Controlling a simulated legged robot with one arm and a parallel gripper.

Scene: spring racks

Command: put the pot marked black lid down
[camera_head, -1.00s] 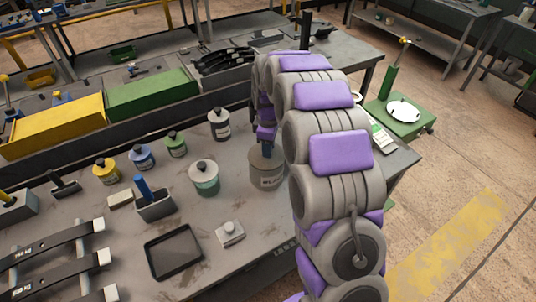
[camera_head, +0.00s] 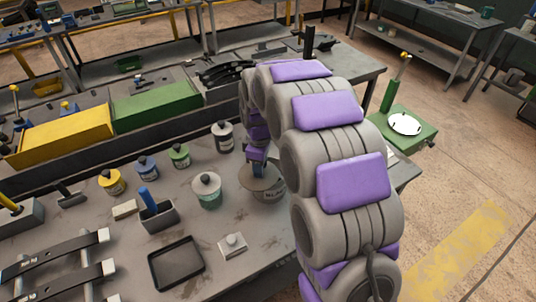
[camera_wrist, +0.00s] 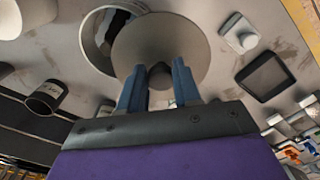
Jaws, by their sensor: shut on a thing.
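My gripper (camera_head: 258,167) is shut on the knob of a round grey-brown lid (camera_head: 257,181). In the wrist view the blue fingers (camera_wrist: 157,80) close around the knob, and the lid (camera_wrist: 160,38) spreads out beyond them. The large grey pot (camera_head: 275,191) stands upright on the bench under and behind the lid; its lettering is only partly visible. The wrist view shows this pot (camera_wrist: 88,45) open, with something dark inside. The lid is off to one side and overlaps part of the opening. I cannot tell how high it is above the rim.
A teal-banded pot (camera_head: 207,191) stands left of the large pot, with several small pots behind. A black tray (camera_head: 175,262) and a small pale block with a knob (camera_head: 232,244) lie in front. Some bare bench is free between them and the large pot.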

